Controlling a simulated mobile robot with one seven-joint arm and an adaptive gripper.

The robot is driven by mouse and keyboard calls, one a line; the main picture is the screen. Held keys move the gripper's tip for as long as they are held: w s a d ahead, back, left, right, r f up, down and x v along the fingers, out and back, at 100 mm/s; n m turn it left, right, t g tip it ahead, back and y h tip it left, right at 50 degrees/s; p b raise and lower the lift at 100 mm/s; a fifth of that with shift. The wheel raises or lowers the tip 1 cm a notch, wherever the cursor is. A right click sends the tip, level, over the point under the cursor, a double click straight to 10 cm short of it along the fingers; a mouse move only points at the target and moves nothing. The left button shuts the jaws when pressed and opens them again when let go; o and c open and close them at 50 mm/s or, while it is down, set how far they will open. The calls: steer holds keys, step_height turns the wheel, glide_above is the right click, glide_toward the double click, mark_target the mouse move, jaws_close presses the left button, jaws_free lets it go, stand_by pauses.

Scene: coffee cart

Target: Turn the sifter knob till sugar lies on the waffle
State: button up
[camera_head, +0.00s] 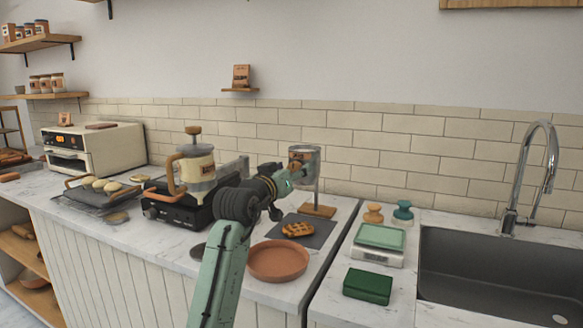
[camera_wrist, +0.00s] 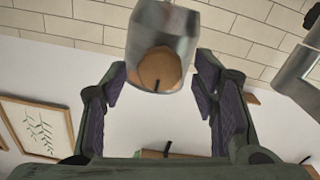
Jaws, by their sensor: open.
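The sifter (camera_head: 306,152) is a grey metal cylinder held on a post above a wooden base (camera_head: 318,211). In the wrist view, the sifter (camera_wrist: 190,22) shows its round wooden knob (camera_wrist: 157,69) with a short dark mark. The golden-brown waffle (camera_head: 298,229) lies on a dark slate (camera_head: 312,241) below the sifter; I cannot make out sugar on it. My gripper (camera_head: 290,182) is at the sifter's near side. In the wrist view, my gripper (camera_wrist: 160,76) is open, its fingers on either side of the knob with gaps showing.
A terracotta plate (camera_head: 278,261) lies in front of the slate. A French press (camera_head: 194,166) stands on a black burner (camera_head: 170,207) to the left. A scale (camera_head: 377,257), green box (camera_head: 367,286) and sink (camera_head: 490,275) are to the right. The tiled wall is behind.

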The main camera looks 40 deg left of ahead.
steer(key=shift+w, duration=0.2)
steer(key=c, duration=1.2)
steer(key=shift+o, duration=0.2)
steer(key=shift+f+m, duration=0.1)
steer(key=shift+m, duration=0.3)
